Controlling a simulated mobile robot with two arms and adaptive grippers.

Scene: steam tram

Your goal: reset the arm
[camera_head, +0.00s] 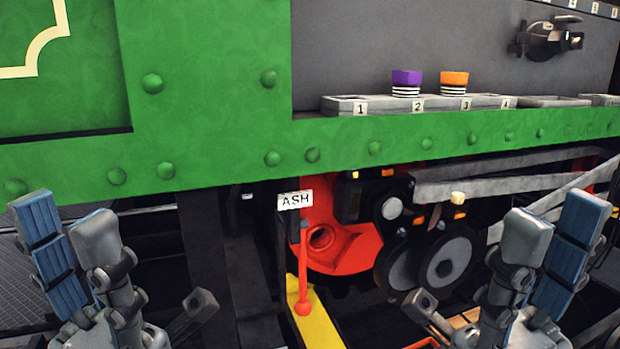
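My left gripper (150,265) is at the lower left, with its grey and blue fingers pointing up and spread apart. It is open and empty. My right gripper (472,268) is at the lower right in a similar, mirrored pose, also open and empty. Both are in front of the steam tram, below its green riveted beam (400,137). Neither visibly holds anything. Most of both arms is out of view.
A red lever (303,270) hangs under an ASH sign (295,201) between the grippers. Above, a purple-topped piece (407,79) and an orange-topped piece (454,80) stand on a numbered grey ledge (340,104).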

